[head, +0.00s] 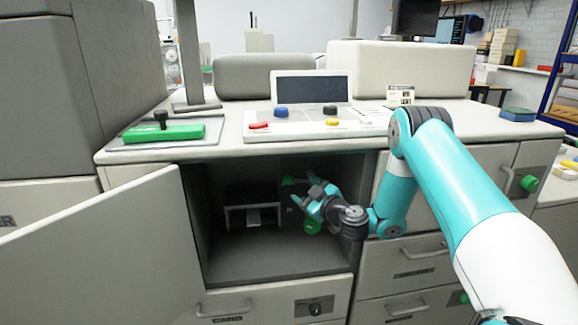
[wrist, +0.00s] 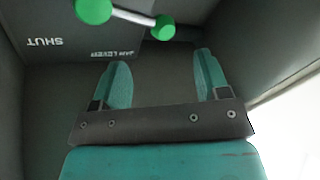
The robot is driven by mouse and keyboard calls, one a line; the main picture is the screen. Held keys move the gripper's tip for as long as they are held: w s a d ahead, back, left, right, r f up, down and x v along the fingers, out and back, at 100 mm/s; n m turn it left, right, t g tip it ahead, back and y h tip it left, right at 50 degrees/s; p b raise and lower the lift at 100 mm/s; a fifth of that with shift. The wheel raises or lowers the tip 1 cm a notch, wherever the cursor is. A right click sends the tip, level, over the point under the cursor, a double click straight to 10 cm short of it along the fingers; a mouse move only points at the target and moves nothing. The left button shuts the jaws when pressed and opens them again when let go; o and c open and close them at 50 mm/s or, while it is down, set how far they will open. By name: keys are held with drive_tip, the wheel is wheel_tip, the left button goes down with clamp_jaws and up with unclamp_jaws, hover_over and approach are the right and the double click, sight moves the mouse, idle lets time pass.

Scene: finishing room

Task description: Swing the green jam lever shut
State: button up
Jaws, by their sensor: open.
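The green jam lever (wrist: 128,17) is a pale metal bar with a green knob at each end. It crosses the top of the wrist view, in front of a dark panel lettered "JAM LEVER" and "SHUT", both upside down there. In the head view the lever's green part (head: 313,227) shows inside the open cabinet, with more green just above my gripper; the rest is hidden behind my gripper. My gripper (head: 303,189) is inside the cabinet, open and empty. In the wrist view its two fingers (wrist: 163,72) point toward the lever, apart from it, with one knob ahead of the gap.
The cabinet door (head: 95,250) stands open on the left. A grey bracket-like part (head: 253,213) sits deeper in the cabinet (head: 275,268). The counter above holds a button console (head: 290,128) and a green block with a black knob (head: 165,132). Drawers with handles lie below and right.

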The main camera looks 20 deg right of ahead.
sight(291, 181)
drive_tip(key=shift+w+a+r+p, duration=0.2)
drive_tip(key=shift+w+p, duration=0.45)
drive_tip(key=shift+p, duration=0.7)
drive_tip(key=shift+w+a+r+p, duration=0.15)
drive_tip(key=shift+w+p, duration=0.5)
drive_tip(key=shift+p, duration=0.7)
drive_tip(key=shift+w+a+f+p, duration=0.1)
drive_tip(key=shift+w+a+p, duration=0.1)
drive_tip(key=shift+w, duration=0.8)
drive_tip(key=shift+w+a+f+p, duration=0.15)
drive_tip(key=shift+w, duration=0.8)
drive_tip(key=shift+w+a+f+p, duration=0.1)
drive_tip(key=shift+w+a+p, duration=0.1)
drive_tip(key=shift+w, duration=0.8)
